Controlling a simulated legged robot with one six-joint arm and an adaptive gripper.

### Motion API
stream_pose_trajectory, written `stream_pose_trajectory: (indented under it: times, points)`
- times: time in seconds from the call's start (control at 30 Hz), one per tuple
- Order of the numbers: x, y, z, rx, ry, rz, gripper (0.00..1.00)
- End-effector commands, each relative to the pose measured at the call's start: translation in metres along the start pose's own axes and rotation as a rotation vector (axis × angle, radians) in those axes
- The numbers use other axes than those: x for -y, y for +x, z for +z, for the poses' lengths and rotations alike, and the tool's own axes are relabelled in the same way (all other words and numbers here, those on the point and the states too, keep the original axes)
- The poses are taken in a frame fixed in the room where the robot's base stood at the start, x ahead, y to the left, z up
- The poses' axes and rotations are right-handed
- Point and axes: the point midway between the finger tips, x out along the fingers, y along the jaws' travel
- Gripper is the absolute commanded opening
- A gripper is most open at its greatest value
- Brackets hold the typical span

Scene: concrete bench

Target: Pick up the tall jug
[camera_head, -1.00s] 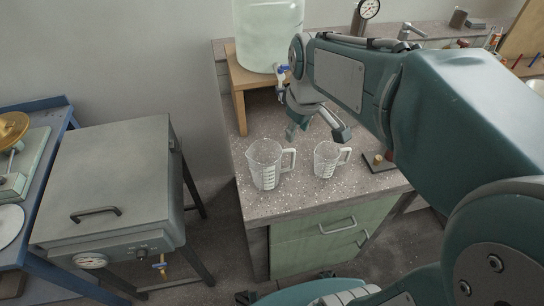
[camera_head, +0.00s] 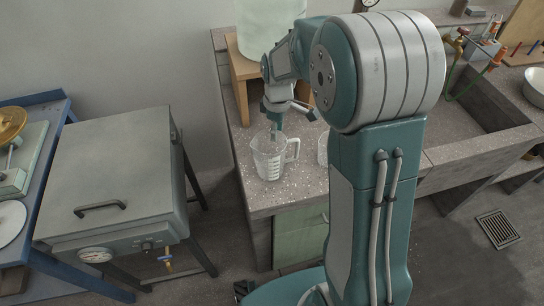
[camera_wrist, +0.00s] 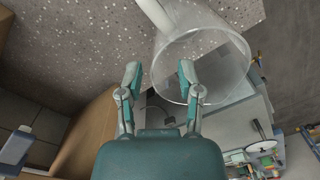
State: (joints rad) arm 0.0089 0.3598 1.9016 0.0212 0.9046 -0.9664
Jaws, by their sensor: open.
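The tall jug (camera_head: 270,160) is a clear measuring jug with a handle on its right, upright near the left side of the speckled bench top. A smaller clear jug (camera_head: 323,150) stands to its right, mostly hidden behind my arm. My gripper (camera_head: 291,122) is open above the tall jug, tilted. In the wrist view, the open fingers (camera_wrist: 159,75) are at the near left edge of a clear jug's rim (camera_wrist: 215,50). The right finger overlaps the rim and the left finger is outside it. I cannot tell whether either finger touches the jug.
A large clear container (camera_head: 268,28) stands on a wooden stand (camera_head: 240,85) close behind the gripper. A sink (camera_head: 470,115) lies to the right. A grey metal cabinet (camera_head: 110,165) is left of the bench, across a floor gap. The bench's front edge is close to the jugs.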

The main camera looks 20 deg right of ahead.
Motion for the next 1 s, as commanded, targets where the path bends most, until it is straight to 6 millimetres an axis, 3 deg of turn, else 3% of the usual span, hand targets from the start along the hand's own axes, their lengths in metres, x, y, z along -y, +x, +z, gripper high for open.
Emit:
stream_pose_trajectory:
  times: [0.43, 0.73, 0.77, 0.83, 0.87, 1.0]
  points:
    - [-0.002, 0.054, -0.001, 0.001, 0.001, -0.001, 0.47]
    - [-0.002, 0.059, -0.001, -0.001, 0.001, 0.000, 0.47]
    - [-0.002, 0.059, -0.001, -0.001, 0.001, 0.000, 0.38]
    - [-0.002, 0.059, -0.001, 0.000, 0.001, 0.000, 0.06]
    - [-0.002, 0.059, -0.001, 0.000, 0.001, 0.000, 0.00]
    - [-0.002, 0.059, -0.001, 0.000, 0.001, 0.000, 0.00]
